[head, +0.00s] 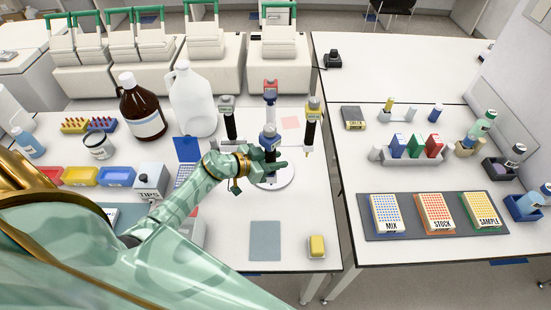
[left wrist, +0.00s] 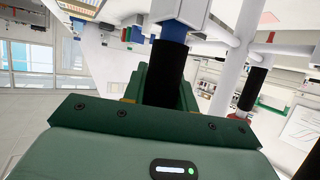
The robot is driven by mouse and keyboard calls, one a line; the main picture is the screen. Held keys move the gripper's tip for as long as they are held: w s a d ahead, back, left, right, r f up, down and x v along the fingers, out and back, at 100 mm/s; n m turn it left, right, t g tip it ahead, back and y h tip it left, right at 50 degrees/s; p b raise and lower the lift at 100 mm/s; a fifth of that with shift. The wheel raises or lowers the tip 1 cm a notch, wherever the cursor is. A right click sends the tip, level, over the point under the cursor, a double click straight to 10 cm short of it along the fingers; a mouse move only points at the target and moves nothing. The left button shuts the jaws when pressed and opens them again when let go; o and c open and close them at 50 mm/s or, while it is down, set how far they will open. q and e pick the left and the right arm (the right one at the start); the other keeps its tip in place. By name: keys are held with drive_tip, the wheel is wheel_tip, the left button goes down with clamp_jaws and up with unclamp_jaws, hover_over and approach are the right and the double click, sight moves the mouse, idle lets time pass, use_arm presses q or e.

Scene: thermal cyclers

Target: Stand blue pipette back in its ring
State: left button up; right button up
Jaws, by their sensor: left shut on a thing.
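The blue pipette (head: 268,137) has a blue top and a black grip. My left gripper (head: 268,166) is shut on it, and it looks about upright at the front of the pipette stand. The stand's white round base (head: 286,181) shows partly behind the gripper. In the left wrist view the pipette's black grip (left wrist: 167,75) rises from between the jaws, with a blue part and a white part above it. A white stand post (left wrist: 233,60) shows beside it. I cannot tell whether the pipette is in its ring. My right gripper is out of view.
Close around the blue pipette hang a grey-topped pipette (head: 228,118), a red-topped one (head: 270,90) and a yellow-topped one (head: 312,112). A white jug (head: 193,100) and a brown bottle (head: 142,108) stand at left. Bare table lies right of the stand.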

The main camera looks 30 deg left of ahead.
use_arm(q)
drive_tip(key=shift+f+b, duration=0.4)
drive_tip(key=shift+f, duration=0.4)
drive_tip(key=o, duration=0.7)
drive_tip(key=p+v, duration=0.1)
drive_tip(key=v, duration=1.5)
drive_tip(key=shift+s+p, duration=0.15)
drive_tip(key=shift+p, duration=0.2)
drive_tip(key=shift+a, duration=0.1)
